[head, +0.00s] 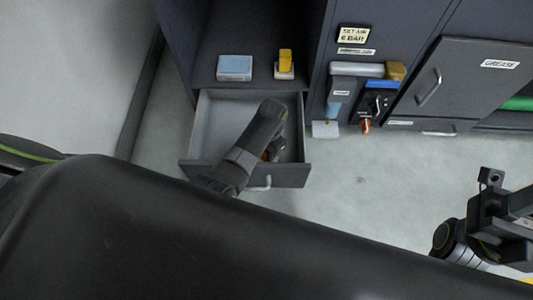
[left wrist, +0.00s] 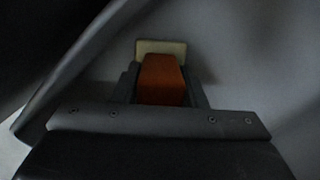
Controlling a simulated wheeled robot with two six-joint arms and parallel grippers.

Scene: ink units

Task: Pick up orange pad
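The orange pad (left wrist: 161,78) has an orange block on a pale cream base and lies in the open drawer (head: 222,104). In the head view only a bit of its orange (head: 266,155) shows beside my left gripper (head: 273,150), which reaches down into the drawer. In the left wrist view the fingers of my left gripper (left wrist: 163,92) lie close along both sides of the orange block, with no clear gap. The cream base sticks out beyond the fingertips. My right gripper (head: 505,220) is at the right edge, away from the drawer; its fingers do not show clearly.
A blue pad (head: 235,67) and a yellow block on a pale base (head: 285,64) stand on the shelf above the drawer. Tools (head: 372,95) hang on the cabinet to the right, beside a door labelled GREASE (head: 455,80). The floor (head: 380,185) in front is clear.

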